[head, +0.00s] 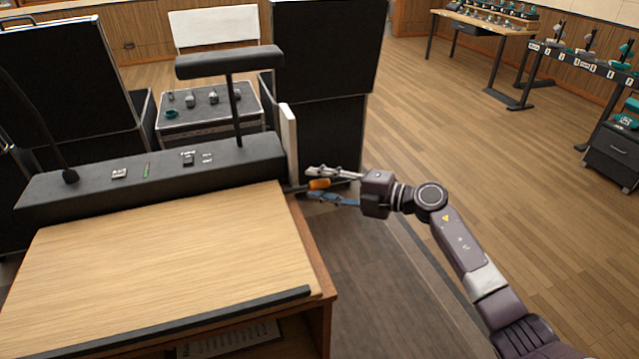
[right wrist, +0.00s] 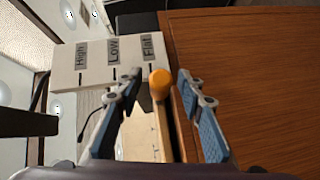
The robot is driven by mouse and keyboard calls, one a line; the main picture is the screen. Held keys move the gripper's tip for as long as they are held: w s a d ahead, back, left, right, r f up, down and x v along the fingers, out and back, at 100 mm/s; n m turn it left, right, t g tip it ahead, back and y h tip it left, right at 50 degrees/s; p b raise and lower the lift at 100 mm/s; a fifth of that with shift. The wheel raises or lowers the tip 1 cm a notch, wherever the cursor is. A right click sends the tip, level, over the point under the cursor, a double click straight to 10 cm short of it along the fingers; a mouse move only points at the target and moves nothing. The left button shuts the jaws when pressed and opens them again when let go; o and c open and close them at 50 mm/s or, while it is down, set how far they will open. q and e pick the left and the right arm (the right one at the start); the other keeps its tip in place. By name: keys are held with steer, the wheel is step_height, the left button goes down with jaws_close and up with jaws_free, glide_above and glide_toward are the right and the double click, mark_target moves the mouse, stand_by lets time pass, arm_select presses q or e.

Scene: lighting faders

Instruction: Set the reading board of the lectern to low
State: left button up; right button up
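The lectern's reading board (head: 160,260) is a wide light-wood panel with a dark ledge along its near edge. A lever with an orange knob (head: 319,184) sticks out at the lectern's right side; the knob also shows in the right wrist view (right wrist: 160,79). A pale plate (right wrist: 68,80) there is labelled High, Low and Flat, and the knob appears beside the Flat mark. My right gripper (head: 312,183) is open, with one finger on each side of the knob and gaps visible in the wrist view (right wrist: 161,90). My left gripper is not in view.
A dark console (head: 220,165) with a lamp and a thin microphone runs along the board's far edge. Black cases (head: 325,50) stand behind it. Tables with small items stand at the far right. Wooden floor (head: 450,150) is clear between.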

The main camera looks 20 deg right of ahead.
jaws_close()
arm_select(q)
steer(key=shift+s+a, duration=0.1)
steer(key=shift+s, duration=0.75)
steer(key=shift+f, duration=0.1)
arm_select(e)
steer(key=shift+n+t+y, duration=0.5)
steer(key=shift+n+t, duration=0.1)
steer(key=shift+n, duration=0.1)
steer(key=r, duration=0.2)
steer(key=r+b, duration=0.1)
steer(key=r, duration=0.2)
steer(key=shift+s+d, duration=0.1)
steer(key=shift+s, duration=0.1)
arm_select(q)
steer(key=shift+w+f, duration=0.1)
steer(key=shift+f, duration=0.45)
arm_select(e)
steer(key=shift+r, duration=0.45)
steer(key=shift+c, duration=0.2)
jaws_free()
steer(key=shift+s, duration=0.1)
steer(key=shift+o, duration=0.2)
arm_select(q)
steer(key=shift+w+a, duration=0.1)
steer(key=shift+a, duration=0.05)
arm_select(e)
steer(key=shift+f, duration=0.15)
